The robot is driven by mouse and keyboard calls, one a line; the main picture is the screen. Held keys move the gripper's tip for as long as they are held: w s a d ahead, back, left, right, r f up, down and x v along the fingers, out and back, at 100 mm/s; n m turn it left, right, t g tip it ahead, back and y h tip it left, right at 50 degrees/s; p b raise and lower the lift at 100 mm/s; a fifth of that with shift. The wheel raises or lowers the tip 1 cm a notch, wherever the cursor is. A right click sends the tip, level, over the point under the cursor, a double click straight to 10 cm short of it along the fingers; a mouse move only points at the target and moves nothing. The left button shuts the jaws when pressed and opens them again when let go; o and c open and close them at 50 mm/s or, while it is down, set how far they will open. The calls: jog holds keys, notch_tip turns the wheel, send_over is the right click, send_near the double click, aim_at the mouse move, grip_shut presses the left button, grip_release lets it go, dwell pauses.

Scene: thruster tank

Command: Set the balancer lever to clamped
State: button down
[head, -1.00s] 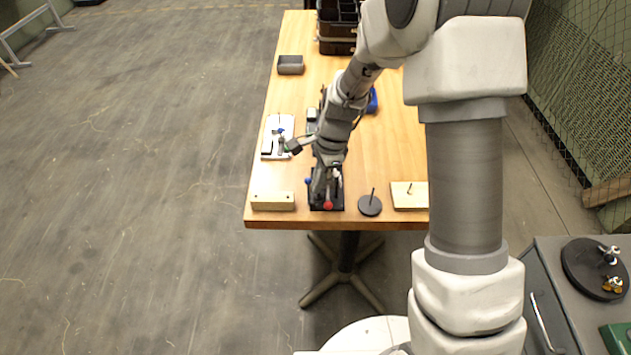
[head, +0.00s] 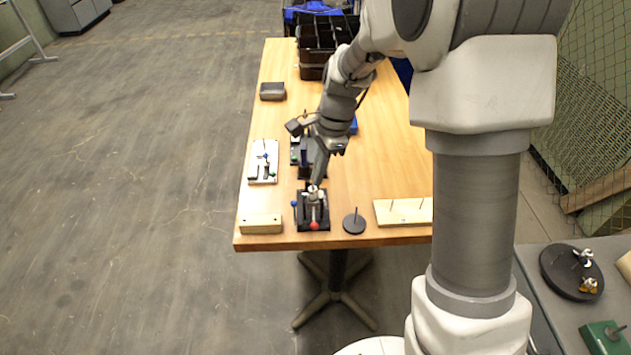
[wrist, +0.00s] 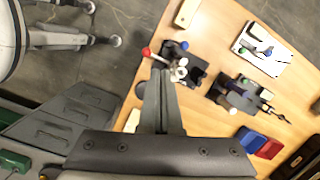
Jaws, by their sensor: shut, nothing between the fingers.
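A black fixture (head: 325,221) stands near the table's front edge, with a red-knobbed lever (head: 314,225) at its front and a blue knob (head: 294,204) at its left. I take this for the balancer, but no label shows. In the wrist view the red knob (wrist: 146,52) and blue knob (wrist: 184,45) stand beside a pale metal hub (wrist: 179,70). My gripper (head: 316,184) is shut and empty, pointing down over the fixture's rear. Its fingertips (wrist: 160,73) look close to the hub; I cannot tell whether they touch.
A wooden block (head: 260,225) lies left of the fixture; a black disc with a peg (head: 354,224) and a pegged board (head: 398,212) stand right. A white plate with knobs (head: 263,162) and another black device (head: 306,165) lie behind. Dark bins stand at the back.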

dwell(0.3)
jog(key=s+a+m+t+h+b, duration=0.1)
jog(key=s+a+t+h+b, duration=0.3)
jog(key=b, duration=0.9)
jog(key=s+a+h, duration=0.1)
jog(key=a, duration=0.2)
jog(key=shift+s+a+m+t, duration=0.15)
jog(key=shift+a+m+t, duration=0.15)
jog(key=shift+a+m, duration=0.1)
jog(key=shift+f, duration=0.1)
